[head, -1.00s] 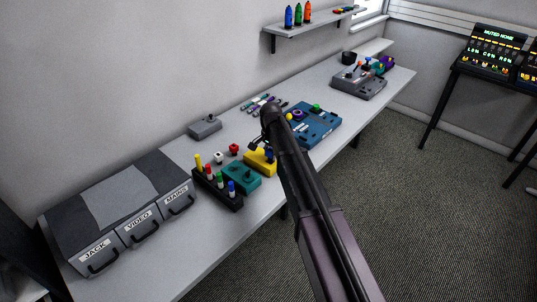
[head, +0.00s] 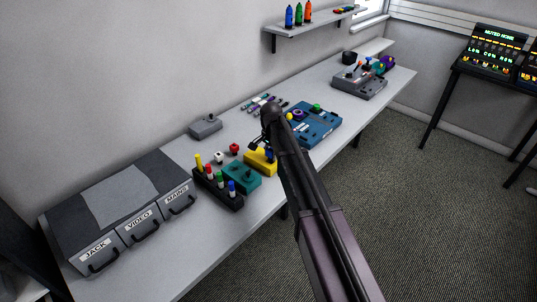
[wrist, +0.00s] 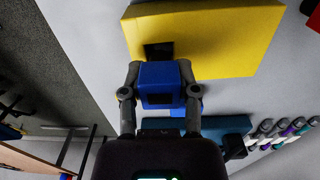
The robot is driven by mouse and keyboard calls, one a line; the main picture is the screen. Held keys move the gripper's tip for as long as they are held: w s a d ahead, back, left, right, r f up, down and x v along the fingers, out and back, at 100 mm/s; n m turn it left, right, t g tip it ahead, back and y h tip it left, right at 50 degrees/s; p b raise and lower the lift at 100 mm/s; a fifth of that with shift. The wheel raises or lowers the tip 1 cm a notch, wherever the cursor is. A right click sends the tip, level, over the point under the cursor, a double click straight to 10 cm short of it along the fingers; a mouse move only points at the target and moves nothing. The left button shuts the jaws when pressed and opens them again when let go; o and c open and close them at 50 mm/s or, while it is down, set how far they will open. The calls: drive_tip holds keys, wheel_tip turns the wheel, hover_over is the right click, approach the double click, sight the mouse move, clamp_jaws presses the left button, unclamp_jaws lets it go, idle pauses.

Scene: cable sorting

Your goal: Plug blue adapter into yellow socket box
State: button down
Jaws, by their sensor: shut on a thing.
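The yellow socket box (head: 258,164) sits on the table beside a teal box; in the wrist view its yellow body (wrist: 225,40) fills the top, with a dark socket opening (wrist: 158,50) in it. My gripper (wrist: 158,92) is shut on the blue adapter (wrist: 163,74), with one finger on each side. The adapter is at the edge of the yellow box, in line with the dark opening, and overlaps its lower part in the picture. I cannot tell whether it touches or enters the socket. In the head view my gripper (head: 258,143) is small and partly hidden by my arm.
A teal box (head: 241,178) and a black rack of coloured plugs (head: 215,188) stand left of the yellow box. A blue panel (head: 316,127) lies to the right. Labelled grey cases (head: 122,210) fill the near left. A grey box (head: 205,126) sits near the wall.

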drive_tip(key=shift+f+b, duration=0.8)
drive_tip(key=shift+f, duration=0.05)
idle(1.1)
drive_tip(key=shift+s+d+f+b, duration=0.1)
drive_tip(key=shift+s+b, duration=0.25)
idle(0.4)
drive_tip(key=c, duration=0.6)
unclamp_jaws()
drive_tip(key=o, duration=0.4)
drive_tip(key=shift+w+f, duration=0.1)
drive_tip(key=shift+f, duration=0.05)
drive_tip(key=shift+c, duration=0.2)
drive_tip(key=shift+w+f, duration=0.1)
drive_tip(key=shift+w, duration=0.05)
drive_tip(key=shift+o, duration=1.2)
drive_tip(key=shift+r, duration=0.2)
